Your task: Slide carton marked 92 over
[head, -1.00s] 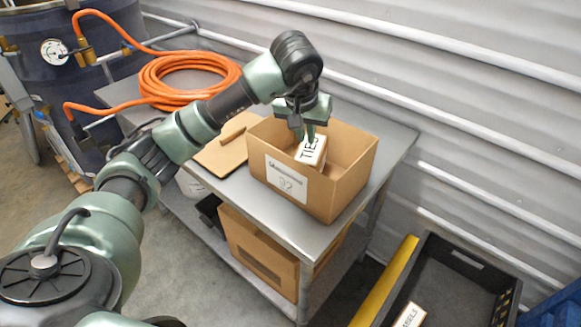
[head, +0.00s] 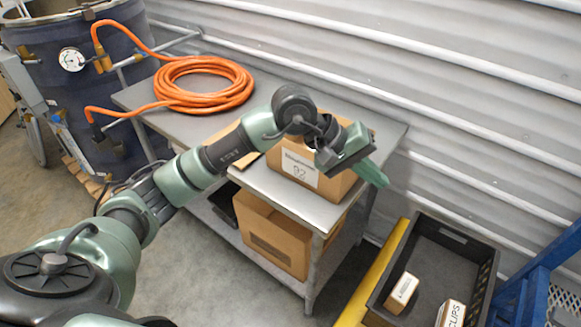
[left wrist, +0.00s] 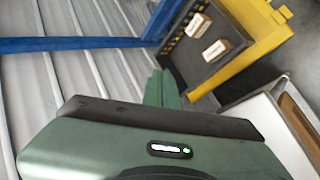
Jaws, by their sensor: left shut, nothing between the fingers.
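The carton marked 92 (head: 290,177) stands on the grey metal table. Its white label faces the front. My left wrist and gripper cover much of its top and right side, so its inside is hidden. My left gripper (head: 378,176) is shut and empty. Its green fingers point down and right, in front of the carton's right side in the head view; I cannot tell whether they touch it. The closed fingers also show in the left wrist view (left wrist: 162,88), with the black tote beyond them. My right gripper is not in view.
A coiled orange hose (head: 203,85) lies on the table's (head: 290,193) back left. Another carton (head: 270,238) sits on the lower shelf. A black tote (head: 435,245) with small boxes stands at the right, beside a yellow edge (head: 375,275). A blue frame (head: 535,290) stands beyond.

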